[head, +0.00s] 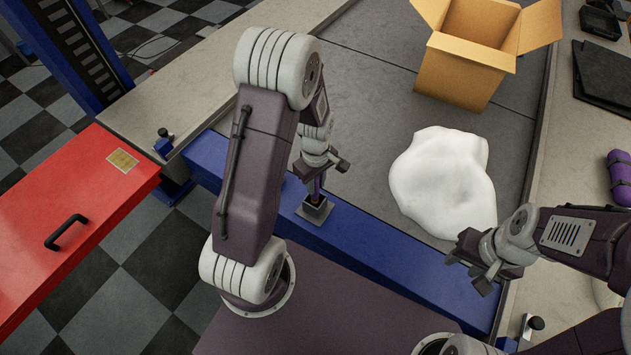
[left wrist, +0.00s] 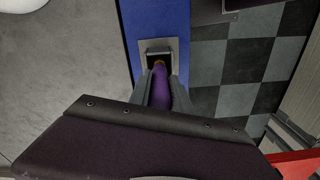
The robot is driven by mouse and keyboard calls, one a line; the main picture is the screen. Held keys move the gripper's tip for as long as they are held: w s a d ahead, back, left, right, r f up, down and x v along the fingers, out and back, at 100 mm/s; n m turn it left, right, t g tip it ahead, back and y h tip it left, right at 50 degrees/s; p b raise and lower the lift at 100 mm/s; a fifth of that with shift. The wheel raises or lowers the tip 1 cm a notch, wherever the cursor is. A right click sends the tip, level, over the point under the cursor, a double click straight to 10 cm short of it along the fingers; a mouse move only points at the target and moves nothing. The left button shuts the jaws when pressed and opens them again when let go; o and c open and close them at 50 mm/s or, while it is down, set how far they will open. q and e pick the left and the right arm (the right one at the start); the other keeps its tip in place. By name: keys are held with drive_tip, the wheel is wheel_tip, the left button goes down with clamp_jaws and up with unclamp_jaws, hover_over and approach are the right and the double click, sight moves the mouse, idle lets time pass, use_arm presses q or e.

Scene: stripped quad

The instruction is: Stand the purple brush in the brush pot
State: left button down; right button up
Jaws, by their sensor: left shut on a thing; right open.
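The purple brush (head: 317,187) is held upright in my left gripper (head: 320,166), which is shut on it. The brush pot (head: 314,210) is a small grey square pot on the blue edge of the table, directly below the gripper. In the left wrist view the purple brush (left wrist: 160,88) runs between the fingers of my left gripper (left wrist: 160,92) and its far end meets the opening of the brush pot (left wrist: 144,47). How deep the tip sits in the pot is hidden. My right gripper (head: 480,262) is open and empty at the right, beside the white lump.
A white lumpy mass (head: 443,180) lies on the grey table top (head: 370,75). An open cardboard box (head: 462,72) stands behind it. A purple roll (head: 620,176) lies at the far right. A red cabinet (head: 70,215) with a black handle is at the left.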

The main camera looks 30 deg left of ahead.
use_arm(q)
drive_tip(key=shift+d+f, duration=0.1)
drive_tip(key=shift+f, duration=0.25)
drive_tip(key=c, duration=1.1)
unclamp_jaws()
drive_tip(key=shift+w+r, duration=0.1)
drive_tip(key=shift+r, duration=0.3)
wheel_tip(320, 180, up, 8)
drive_tip(key=shift+r+b, duration=0.2)
drive_tip(key=shift+b, duration=0.5)
